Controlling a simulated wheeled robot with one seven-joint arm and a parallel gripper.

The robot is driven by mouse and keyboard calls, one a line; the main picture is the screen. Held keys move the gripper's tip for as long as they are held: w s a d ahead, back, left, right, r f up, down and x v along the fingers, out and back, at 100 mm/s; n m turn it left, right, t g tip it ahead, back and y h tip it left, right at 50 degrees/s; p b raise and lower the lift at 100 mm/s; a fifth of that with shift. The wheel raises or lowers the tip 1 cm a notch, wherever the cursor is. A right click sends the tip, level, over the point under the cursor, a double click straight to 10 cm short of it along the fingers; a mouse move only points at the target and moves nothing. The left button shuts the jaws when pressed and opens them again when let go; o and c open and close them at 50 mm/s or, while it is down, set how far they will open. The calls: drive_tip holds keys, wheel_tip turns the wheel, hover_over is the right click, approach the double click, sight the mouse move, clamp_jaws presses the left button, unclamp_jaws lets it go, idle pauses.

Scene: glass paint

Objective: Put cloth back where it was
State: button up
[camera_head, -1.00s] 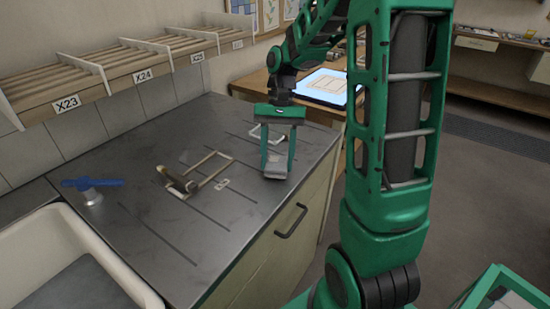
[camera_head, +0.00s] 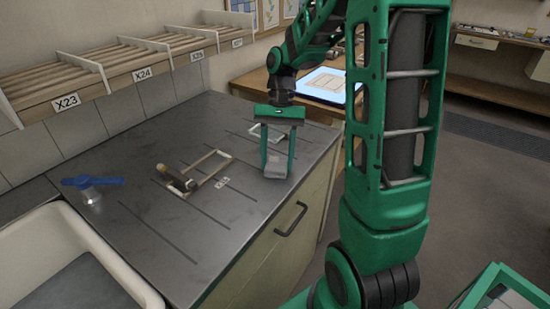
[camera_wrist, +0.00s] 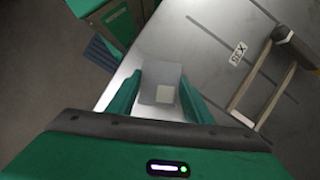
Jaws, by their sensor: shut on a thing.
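My gripper (camera_head: 276,166) is shut on a small grey cloth (camera_head: 276,160), above or at the right edge of the steel worktop. In the wrist view the grey cloth (camera_wrist: 160,76) sits between the two green fingers, with a pale square patch on its lower part. I cannot tell whether it touches the worktop.
A second outline (camera_head: 257,132) is partly behind my gripper. Bare steel (camera_head: 130,230) lies in front.

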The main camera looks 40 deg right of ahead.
drive_tip(key=o, duration=1.2)
drive_tip(key=v, duration=1)
drive_tip(key=shift+w+r, duration=0.25)
drive_tip(key=shift+d, duration=0.1)
drive_tip(key=s+d+f+n+t+h, duration=0.1)
drive_tip(key=s+f, duration=0.2)
drive_tip(key=s, duration=0.8)
drive_tip(key=s+d+f+n+t+h, duration=0.1)
drive_tip(key=s+f+t, duration=0.1)
drive_tip(key=s, duration=1)
drive_tip(key=shift+s+f+h, duration=0.2)
drive_tip(key=shift+f+h, duration=0.2)
drive_tip(key=shift+f, duration=0.25)
